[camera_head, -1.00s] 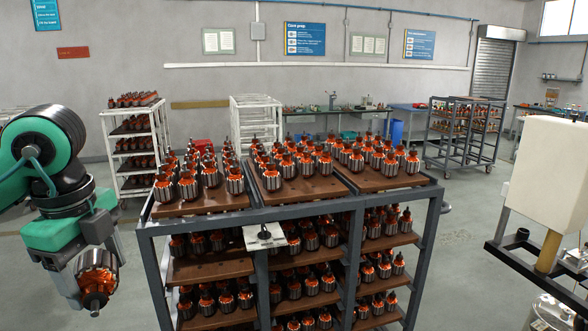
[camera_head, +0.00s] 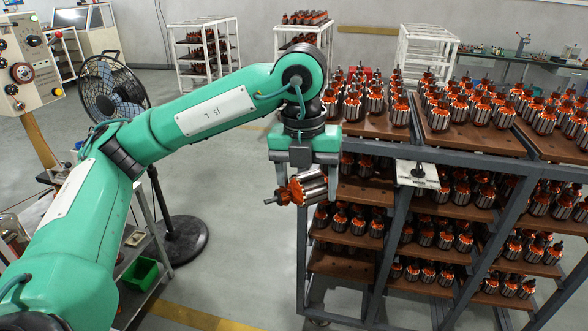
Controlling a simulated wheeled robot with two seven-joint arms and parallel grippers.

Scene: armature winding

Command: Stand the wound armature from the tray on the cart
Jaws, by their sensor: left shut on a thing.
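My left gripper (camera_head: 307,170) is shut on a wound armature (camera_head: 316,187) with a steel core and orange windings. The armature is tilted nearly onto its side, its shaft pointing left. It hangs in front of the left end of the grey cart (camera_head: 301,246), below the level of the cart's top shelf. The cart's top brown boards (camera_head: 380,130) carry rows of upright armatures, and its lower shelves hold more. The tray is not clearly in view. My right gripper is not in view.
A black fan (camera_head: 112,92) stands at left by a control box (camera_head: 25,65). A green bin (camera_head: 139,273) sits on a low shelf beside my arm. White racks (camera_head: 201,60) stand at the back. Floor between fan and cart is clear.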

